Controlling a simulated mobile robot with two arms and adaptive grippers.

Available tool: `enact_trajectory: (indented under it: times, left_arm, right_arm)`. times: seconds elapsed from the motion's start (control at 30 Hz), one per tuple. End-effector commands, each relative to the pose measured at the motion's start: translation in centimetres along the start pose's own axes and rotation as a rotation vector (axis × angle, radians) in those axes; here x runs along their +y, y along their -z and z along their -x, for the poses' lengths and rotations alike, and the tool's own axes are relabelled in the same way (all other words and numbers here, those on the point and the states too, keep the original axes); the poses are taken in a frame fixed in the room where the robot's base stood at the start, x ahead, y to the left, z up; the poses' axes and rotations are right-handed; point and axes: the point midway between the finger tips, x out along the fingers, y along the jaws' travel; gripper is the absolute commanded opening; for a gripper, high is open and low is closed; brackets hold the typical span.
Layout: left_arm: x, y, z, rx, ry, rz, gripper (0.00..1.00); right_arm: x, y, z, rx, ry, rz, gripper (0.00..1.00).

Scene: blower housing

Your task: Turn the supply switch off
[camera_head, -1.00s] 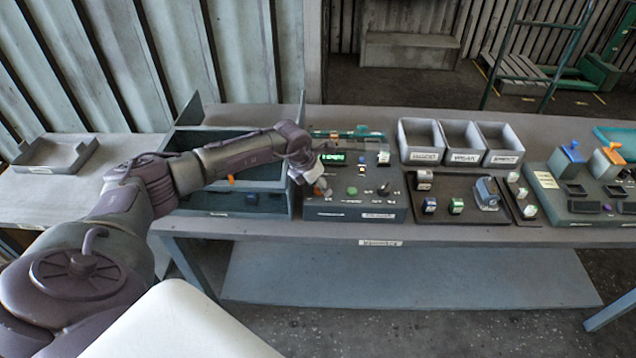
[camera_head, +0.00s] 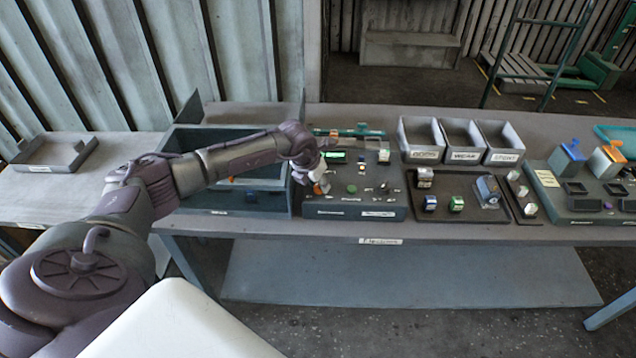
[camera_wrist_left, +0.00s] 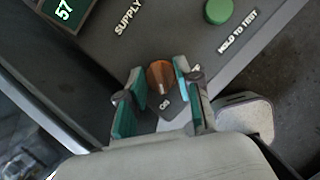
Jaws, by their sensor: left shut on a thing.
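The supply switch is an orange knob (camera_wrist_left: 160,76) on the dark control panel, next to the printed word SUPPLY in the left wrist view. A label by its base looks like ON, though partly hidden. My left gripper (camera_wrist_left: 158,88) has its teal pads on both sides of the knob and is shut on it. In the head view the gripper (camera_head: 317,181) is at the panel's left front part, and a bit of the orange knob (camera_head: 318,189) shows below it. My right gripper is in neither view.
A green button (camera_wrist_left: 218,11) marked HOLD TO TEST sits near the knob. The panel has a lit green display (camera_head: 335,157). An open blue-grey box (camera_head: 222,203) stands to its left under my arm. A dark board (camera_head: 460,212) with several small parts lies to its right.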

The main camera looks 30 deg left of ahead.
Motion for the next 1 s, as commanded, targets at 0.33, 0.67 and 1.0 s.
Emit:
enact_trajectory:
  times: [0.33,0.67,1.0]
  left_arm:
    - [-0.2,-0.1,-0.3,-0.006,-0.122,0.295,0.00]
    - [-0.4,-0.1,-0.4,-0.006,-0.241,0.587,0.00]
    - [-0.4,-0.3,-0.4,-0.006,-0.363,0.886,0.00]
  right_arm:
    - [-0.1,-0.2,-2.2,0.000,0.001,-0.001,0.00]
    - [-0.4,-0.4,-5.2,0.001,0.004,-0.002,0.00]
    - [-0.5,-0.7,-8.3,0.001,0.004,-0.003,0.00]
